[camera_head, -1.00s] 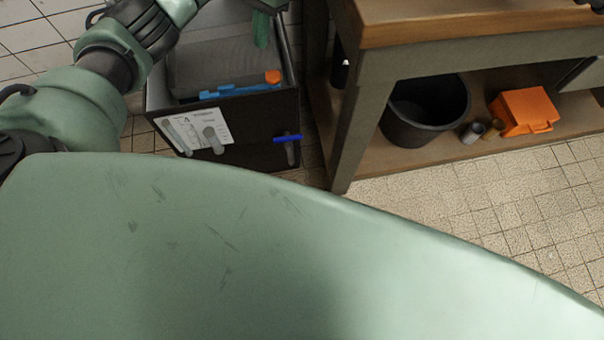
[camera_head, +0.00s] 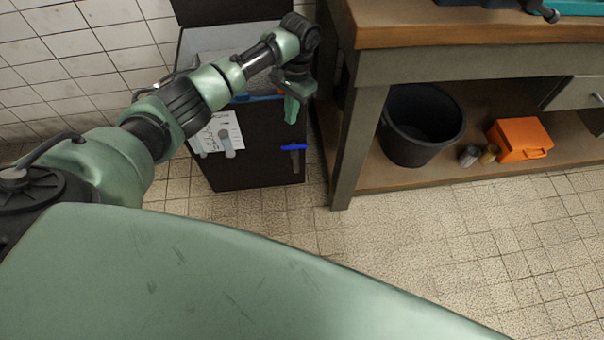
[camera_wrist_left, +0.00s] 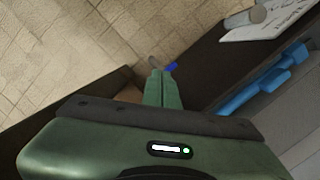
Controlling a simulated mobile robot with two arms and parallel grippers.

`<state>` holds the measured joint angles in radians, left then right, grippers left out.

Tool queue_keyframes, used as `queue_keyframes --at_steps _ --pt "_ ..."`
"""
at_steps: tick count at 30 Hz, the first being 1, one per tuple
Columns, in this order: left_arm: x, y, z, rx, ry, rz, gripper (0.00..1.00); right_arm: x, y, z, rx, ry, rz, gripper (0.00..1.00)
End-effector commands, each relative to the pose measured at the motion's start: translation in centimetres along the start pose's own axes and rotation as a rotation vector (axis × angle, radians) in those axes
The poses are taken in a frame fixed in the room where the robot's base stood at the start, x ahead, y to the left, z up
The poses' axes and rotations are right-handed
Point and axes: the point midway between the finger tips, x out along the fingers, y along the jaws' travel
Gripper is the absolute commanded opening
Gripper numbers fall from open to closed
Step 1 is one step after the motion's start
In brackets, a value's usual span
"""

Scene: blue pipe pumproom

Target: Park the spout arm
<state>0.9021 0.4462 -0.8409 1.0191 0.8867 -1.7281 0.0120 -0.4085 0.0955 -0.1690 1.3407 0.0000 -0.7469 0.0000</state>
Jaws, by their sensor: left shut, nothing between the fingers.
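A black open-topped cabinet (camera_head: 260,160) stands left of the workbench, its lid raised at the back. A blue bar with a grey stem (camera_head: 293,147) is on its front at the right, and a grey lever (camera_head: 227,142) is at the label. I cannot tell which part is the spout arm. My left gripper (camera_head: 290,118) points down at the front right edge, shut and empty, just above the blue bar in the picture. In the left wrist view the closed green fingers (camera_wrist_left: 162,88) partly cover the bar (camera_wrist_left: 171,67); contact is unclear. My right gripper is not in view.
A wooden workbench (camera_head: 450,32) stands close to the right of the cabinet. On its lower shelf are a black bucket (camera_head: 420,130), small cans (camera_head: 470,155) and an orange box (camera_head: 520,139). The tiled floor (camera_head: 440,225) in front is clear.

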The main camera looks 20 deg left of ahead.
Motion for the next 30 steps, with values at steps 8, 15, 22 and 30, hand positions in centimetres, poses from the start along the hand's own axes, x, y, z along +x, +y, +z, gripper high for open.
queue_keyframes --at_steps 8,15,22,30 --pt "5.0 2.8 0.2 0.018 0.047 0.016 0.0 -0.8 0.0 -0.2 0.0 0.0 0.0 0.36" --pt "9.2 5.2 0.8 0.023 0.093 0.031 0.0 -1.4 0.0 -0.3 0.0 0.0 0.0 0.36" --pt "12.6 7.3 1.8 0.02 0.136 0.042 0.0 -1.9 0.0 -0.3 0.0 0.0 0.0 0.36" --pt "14.6 8.4 2.5 0.015 0.165 0.048 0.0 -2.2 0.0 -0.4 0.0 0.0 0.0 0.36"
